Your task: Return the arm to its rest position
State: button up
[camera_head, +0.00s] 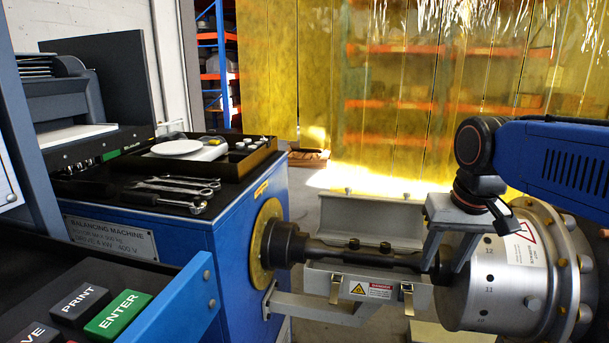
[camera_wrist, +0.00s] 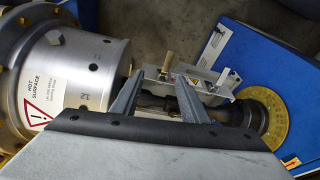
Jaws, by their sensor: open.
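My gripper (camera_head: 445,262) hangs fingers-down over the dark shaft (camera_head: 350,252), close to the left face of the silver rotor (camera_head: 487,285). Its two grey fingers are apart, with nothing held between them. In the wrist view my gripper (camera_wrist: 160,78) shows both fingertips spread near the shaft, with the rotor (camera_wrist: 95,70) at left. Whether the fingers touch the shaft or rotor I cannot tell. My blue arm reaches in from the right, above the rotor, and hides part of it.
The blue balancing machine (camera_head: 228,240) stands left, joined to the shaft at a yellow disc (camera_head: 267,240). A black tray (camera_head: 245,160) and wrenches (camera_head: 180,187) lie on top. A button panel (camera_head: 90,310) is front left. A yellow curtain (camera_head: 400,90) hangs behind.

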jog(key=s+d+f+n+t, duration=0.1)
jog(key=s+f+t, duration=0.1)
jog(key=s+f, duration=0.9)
jog(key=shift+s+d+f, duration=0.4)
jog(key=shift+f, duration=0.2)
